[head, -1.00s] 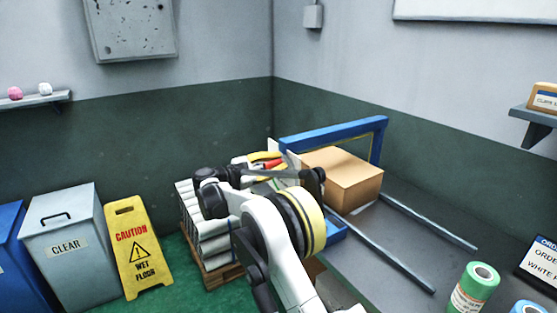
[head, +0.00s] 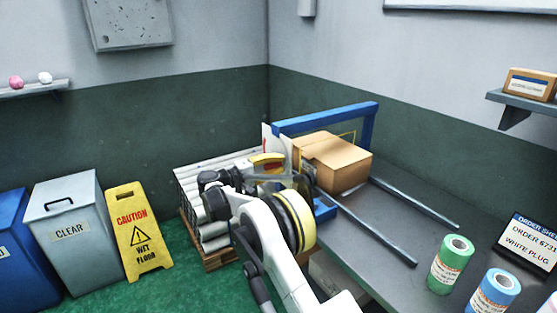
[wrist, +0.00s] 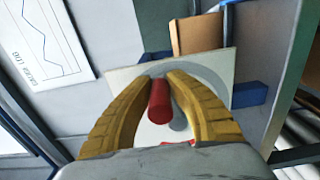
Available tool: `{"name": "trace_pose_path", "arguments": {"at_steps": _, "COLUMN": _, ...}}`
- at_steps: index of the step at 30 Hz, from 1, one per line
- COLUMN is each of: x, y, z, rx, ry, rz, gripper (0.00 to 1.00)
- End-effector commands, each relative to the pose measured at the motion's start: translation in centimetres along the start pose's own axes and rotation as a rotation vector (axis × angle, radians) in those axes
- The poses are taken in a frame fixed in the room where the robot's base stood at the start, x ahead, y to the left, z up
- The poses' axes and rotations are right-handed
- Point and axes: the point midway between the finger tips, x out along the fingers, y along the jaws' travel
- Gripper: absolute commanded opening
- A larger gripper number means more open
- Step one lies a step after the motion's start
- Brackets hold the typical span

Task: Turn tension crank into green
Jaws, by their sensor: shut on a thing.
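The tension crank shows in the wrist view as a red cylindrical handle (wrist: 159,101) in front of a pale plate (wrist: 120,78) with a grey round area. My gripper (wrist: 166,82) has its two yellow fingers shut on the red handle, one on each side. In the head view my gripper (head: 268,163) is at the left end of the blue frame (head: 325,118), beside a white panel (head: 277,141). My arm hides much of that place. I cannot make out a green zone or a pointer on the plate.
A cardboard box (head: 340,162) stands by the blue frame on the grey bench (head: 390,235). Two rails (head: 415,203) run along the bench. Green (head: 451,262) and blue (head: 494,292) rolls stand at right. A caution sign (head: 133,230) and bins (head: 68,232) stand on the floor at left.

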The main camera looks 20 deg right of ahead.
Motion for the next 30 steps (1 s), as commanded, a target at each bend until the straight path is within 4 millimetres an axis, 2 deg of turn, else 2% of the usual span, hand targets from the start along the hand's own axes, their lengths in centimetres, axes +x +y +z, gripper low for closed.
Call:
{"name": "trace_pose_path", "arguments": {"at_steps": 15, "x": 0.0, "y": -3.1, "z": 0.1, "rx": 0.413, "ry": 0.006, "rz": 0.001, "gripper": 0.00}}
{"name": "trace_pose_path", "arguments": {"at_steps": 30, "x": 0.0, "y": -3.8, "z": 0.0, "rx": 0.546, "ry": 0.008, "rz": 0.002, "gripper": 0.00}}
